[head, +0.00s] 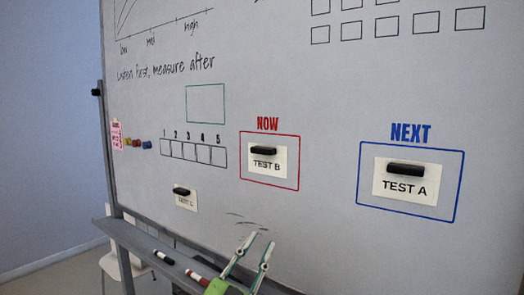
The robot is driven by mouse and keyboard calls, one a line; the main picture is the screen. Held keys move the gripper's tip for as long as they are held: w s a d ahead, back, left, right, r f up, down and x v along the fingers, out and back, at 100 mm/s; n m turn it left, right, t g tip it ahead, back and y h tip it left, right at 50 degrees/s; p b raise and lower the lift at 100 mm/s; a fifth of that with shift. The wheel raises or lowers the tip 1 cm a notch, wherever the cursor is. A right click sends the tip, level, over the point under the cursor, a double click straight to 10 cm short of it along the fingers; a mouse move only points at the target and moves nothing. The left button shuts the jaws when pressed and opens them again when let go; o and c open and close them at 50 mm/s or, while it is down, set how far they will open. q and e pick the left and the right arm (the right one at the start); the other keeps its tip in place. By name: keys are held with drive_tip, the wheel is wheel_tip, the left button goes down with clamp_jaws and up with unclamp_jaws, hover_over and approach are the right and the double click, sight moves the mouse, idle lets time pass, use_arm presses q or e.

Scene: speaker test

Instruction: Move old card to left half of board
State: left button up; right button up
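Three white cards are on the whiteboard (320,85), each with a black magnet or clip. The "TEST B" card (267,172) is inside the red "NOW" box. The "TEST A" card (403,199) is inside the blue "NEXT" box. A smaller-looking card (186,204) hangs outside any box at lower left; its last letter is too small to read. No card is marked old. My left gripper (259,242) is at the bottom middle, below the "TEST B" card and right of the lower-left card. Its fingers are apart with nothing between them. My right gripper is not in view.
A grey tray (140,243) runs along the board's lower edge, holding a black marker (164,257) and a red marker (196,277). Small coloured magnets (137,143) and a pink note (116,135) are at the left edge. Bare board lies around the lower-left card.

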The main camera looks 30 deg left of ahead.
use_arm(q)
drive_tip(key=s+d+r+m+g+h, duration=0.25)
drive_tip(key=d+r+m+h, duration=0.25)
drive_tip(key=r+m+h, duration=0.35)
drive_tip(key=s+d+r+m+g+h, duration=0.1)
drive_tip(key=d+r+m+g+h, duration=0.2)
drive_tip(key=d+r+m+h, duration=0.55)
drive_tip(key=n+y+p, duration=0.4)
drive_tip(key=y+p, duration=0.2)
drive_tip(key=y, duration=0.8)
approach(260, 152)
drive_tip(key=shift+t, duration=0.25)
drive_tip(key=w, duration=0.6)
drive_tip(key=shift+w+d, duration=0.1)
drive_tip(key=shift+d, duration=0.25)
drive_tip(key=shift+w+d+f+m+y, duration=0.15)
drive_tip(key=shift+w+m+y, duration=0.15)
drive_tip(key=shift+w, duration=0.9)
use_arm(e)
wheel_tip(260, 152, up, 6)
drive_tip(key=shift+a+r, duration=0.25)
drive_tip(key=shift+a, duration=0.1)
